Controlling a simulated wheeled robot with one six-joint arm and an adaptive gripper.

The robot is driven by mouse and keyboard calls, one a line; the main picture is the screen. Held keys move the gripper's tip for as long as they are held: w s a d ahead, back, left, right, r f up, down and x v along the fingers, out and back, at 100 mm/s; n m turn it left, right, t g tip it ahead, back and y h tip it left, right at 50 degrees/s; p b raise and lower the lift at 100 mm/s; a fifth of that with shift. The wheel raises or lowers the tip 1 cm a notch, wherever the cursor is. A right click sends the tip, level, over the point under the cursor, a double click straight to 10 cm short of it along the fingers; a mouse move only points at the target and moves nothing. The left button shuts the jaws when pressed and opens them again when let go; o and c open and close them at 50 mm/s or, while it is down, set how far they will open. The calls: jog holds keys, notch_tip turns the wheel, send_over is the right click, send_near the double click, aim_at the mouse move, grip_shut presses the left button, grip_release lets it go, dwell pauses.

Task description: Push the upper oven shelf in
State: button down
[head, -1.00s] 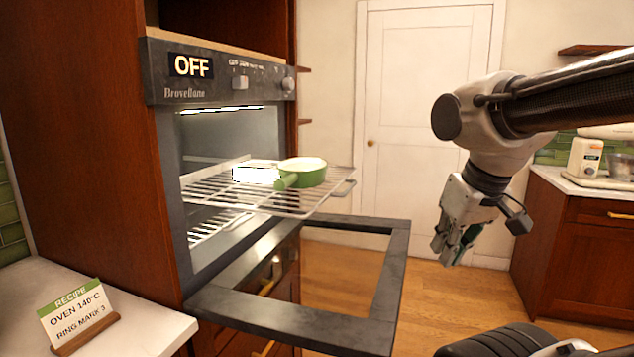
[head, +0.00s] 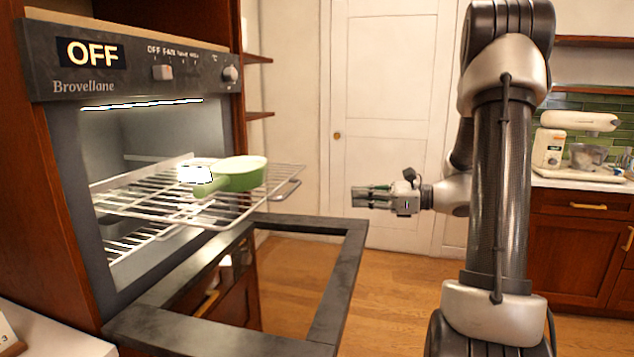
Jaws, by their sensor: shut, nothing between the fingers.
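The upper oven shelf (head: 150,205) is a wire rack sticking well out of the oven (head: 140,140), above the lowered door. Its front bar (head: 284,190) is at the right end. A green pan (head: 243,175) with a pale inside stands on the pulled-out part, its handle pointing left and towards me. My gripper (head: 356,197) is shut and empty. It points left at the shelf's front bar, at about its height in the picture, with a clear gap between them.
The oven door (head: 325,290) hangs open and flat below the shelf. A lower rack (head: 125,243) is inside the oven. The oven display reads OFF. A counter (head: 30,325) is at the lower left. A mixer (head: 575,122) stands on the right counter. Floor between is clear.

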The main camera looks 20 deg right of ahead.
jog(key=w+a+r+m, duration=0.1)
jog(key=w+a+r, duration=0.1)
jog(key=w+a, duration=0.6)
jog(key=a, duration=0.3)
jog(key=shift+w+a+t+y, duration=0.3)
jog(key=shift+w+t, duration=0.1)
jog(key=shift+r, duration=0.1)
jog(key=x, duration=3.3)
jog(key=shift+w+a+r, duration=0.1)
